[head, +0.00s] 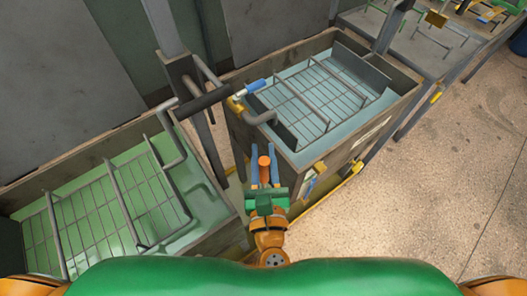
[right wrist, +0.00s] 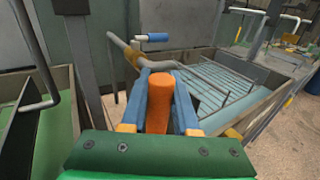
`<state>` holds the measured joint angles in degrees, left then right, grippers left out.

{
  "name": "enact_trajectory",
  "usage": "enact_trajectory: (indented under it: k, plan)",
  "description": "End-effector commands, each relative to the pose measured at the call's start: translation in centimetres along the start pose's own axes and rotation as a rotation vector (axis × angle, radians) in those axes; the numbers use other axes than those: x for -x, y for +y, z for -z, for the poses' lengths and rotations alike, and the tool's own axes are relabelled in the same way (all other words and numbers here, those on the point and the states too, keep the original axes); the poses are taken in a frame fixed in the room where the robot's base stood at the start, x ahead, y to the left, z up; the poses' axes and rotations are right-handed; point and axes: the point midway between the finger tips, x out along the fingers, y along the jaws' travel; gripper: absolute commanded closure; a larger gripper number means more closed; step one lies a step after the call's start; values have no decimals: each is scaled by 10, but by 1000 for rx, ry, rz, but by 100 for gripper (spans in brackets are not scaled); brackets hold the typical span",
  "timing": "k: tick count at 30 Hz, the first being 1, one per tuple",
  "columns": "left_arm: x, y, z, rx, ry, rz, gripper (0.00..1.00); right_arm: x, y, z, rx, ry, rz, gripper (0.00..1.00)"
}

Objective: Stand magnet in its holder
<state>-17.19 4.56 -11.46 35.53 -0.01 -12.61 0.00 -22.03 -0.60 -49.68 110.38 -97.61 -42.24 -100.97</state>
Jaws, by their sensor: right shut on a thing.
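My right gripper (head: 264,162) has its blue fingers shut on an orange, rounded rod, which I take to be the magnet (head: 264,170). In the right wrist view the magnet (right wrist: 184,105) stands up between the fingers, with its lower part hidden by the green gripper body. The gripper is in front of the near wall of the blue-lined tank, close to its left corner. I cannot pick out the magnet's holder for certain; a small yellow fitting (head: 319,167) sits on that tank's front wall, right of the gripper. My left gripper is out of view.
The blue-lined tank (head: 397,100) holds a wire rack; a bent pipe with a blue-and-white handle (head: 249,88) stands at its left corner. A green-lined tank (head: 93,146) with another rack is at left. Grey posts rise between them. The floor (head: 430,190) at right is clear.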

Motion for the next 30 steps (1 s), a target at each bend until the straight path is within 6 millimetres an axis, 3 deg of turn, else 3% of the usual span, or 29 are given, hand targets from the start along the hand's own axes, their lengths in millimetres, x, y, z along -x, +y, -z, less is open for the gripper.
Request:
enact_trajectory:
  k: [30]
  plan:
    - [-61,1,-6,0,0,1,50,-3,0,74,0,-1,0,100]
